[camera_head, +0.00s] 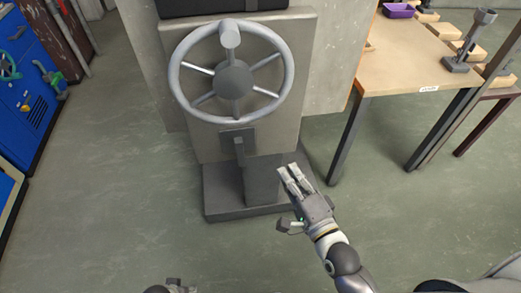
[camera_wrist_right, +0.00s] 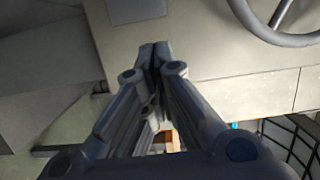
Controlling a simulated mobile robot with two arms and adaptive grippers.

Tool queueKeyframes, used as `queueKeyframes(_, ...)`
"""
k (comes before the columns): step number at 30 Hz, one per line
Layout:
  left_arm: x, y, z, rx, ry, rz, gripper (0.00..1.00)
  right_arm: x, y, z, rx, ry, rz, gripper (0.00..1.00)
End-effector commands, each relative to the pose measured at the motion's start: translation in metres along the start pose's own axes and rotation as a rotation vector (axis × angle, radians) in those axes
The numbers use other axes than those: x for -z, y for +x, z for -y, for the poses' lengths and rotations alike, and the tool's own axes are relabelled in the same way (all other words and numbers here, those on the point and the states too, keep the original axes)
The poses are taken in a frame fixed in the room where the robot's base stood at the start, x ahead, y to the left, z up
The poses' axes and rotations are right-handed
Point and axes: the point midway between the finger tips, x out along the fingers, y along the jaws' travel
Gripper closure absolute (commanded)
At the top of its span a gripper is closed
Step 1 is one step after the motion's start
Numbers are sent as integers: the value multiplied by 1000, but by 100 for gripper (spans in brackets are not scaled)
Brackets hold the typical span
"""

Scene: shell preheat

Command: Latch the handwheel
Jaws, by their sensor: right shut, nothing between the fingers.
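The grey handwheel (camera_head: 289,85) is mounted on the front of a grey machine pedestal. Its spokes meet at a round hub, and a cylindrical knob (camera_head: 230,37) stands at the top of its rim. A small latch lever (camera_head: 239,146) hangs on a dark plate just below the wheel. My right gripper (camera_head: 289,170) is shut and empty, low and to the right of the latch, apart from it. In the right wrist view its fingertips (camera_wrist_right: 155,47) meet, with part of the wheel rim (camera_wrist_right: 282,38) at upper right. Only a bit of my left gripper (camera_head: 172,287) shows at the bottom edge.
The pedestal base (camera_head: 222,204) stands on open green floor. A wooden table (camera_head: 405,68) on dark legs is at right, with a purple bin (camera_head: 398,11) and a grey stand (camera_head: 468,48) on it. A blue cabinet (camera_head: 30,95) is at far left.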

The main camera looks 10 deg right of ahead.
Motion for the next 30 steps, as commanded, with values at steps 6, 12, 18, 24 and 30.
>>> queueKeyframes(6, 2, -2, 0, 0, 0, -2, 51, 0, 17, 0, 3, 0, -1, 100)
queueKeyframes(12, 8, -10, 0, 1, -1, -8, 51, 0, 50, 0, 4, -1, -1, 100)
queueKeyframes(18, 15, -24, 1, 2, -3, -17, 51, 0, 86, -1, 2, -1, 0, 100)
queueKeyframes(24, 20, -35, 2, 3, -4, -22, 51, -16, 104, -1, 0, 4, 0, 100)
queueKeyframes(30, 23, -41, 2, 3, -4, -26, 51, -34, 108, -1, -1, 0, 0, 100)
